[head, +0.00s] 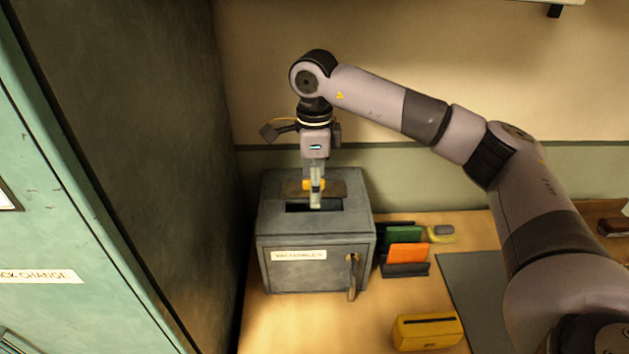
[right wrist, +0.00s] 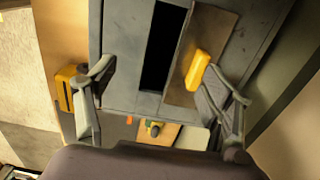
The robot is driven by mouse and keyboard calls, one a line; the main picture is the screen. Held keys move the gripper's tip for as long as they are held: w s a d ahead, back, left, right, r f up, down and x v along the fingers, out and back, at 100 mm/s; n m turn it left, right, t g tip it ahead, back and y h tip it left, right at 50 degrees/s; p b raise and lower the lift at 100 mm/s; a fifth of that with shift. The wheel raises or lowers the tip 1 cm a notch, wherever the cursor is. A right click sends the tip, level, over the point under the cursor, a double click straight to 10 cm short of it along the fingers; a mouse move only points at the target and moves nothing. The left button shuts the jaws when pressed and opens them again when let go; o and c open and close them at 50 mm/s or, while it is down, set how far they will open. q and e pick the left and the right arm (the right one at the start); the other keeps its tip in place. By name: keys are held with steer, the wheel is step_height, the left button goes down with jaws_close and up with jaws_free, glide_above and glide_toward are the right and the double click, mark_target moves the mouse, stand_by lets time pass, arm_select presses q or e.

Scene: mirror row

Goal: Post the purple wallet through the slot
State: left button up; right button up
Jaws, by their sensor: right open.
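No purple wallet shows in either view. The slot (head: 300,207) is a dark opening in the top of a grey metal box (head: 315,262); it also shows in the right wrist view (right wrist: 163,45). A brown plate (right wrist: 212,60) with a yellow handle (right wrist: 198,68) lies beside the slot, leaving it uncovered. My right gripper (head: 317,204) points down above the box top, close to the slot and handle. In the right wrist view its fingers (right wrist: 160,78) are spread apart, with nothing held between them. My left gripper is out of view.
A yellow case (head: 427,331) lies on the wooden table (head: 300,325). Right of the box stand a green wallet (head: 403,233) and an orange one (head: 407,254) in dark holders. A key (head: 352,275) hangs on the box front. A tall green cabinet (head: 70,200) borders the left.

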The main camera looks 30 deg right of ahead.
steer(key=shift+o, duration=0.2)
steer(key=o, duration=0.5)
step_height(320, 180, up, 8)
steer(key=shift+f, duration=0.25)
steer(key=shift+f, duration=0.1)
stand_by(0.8)
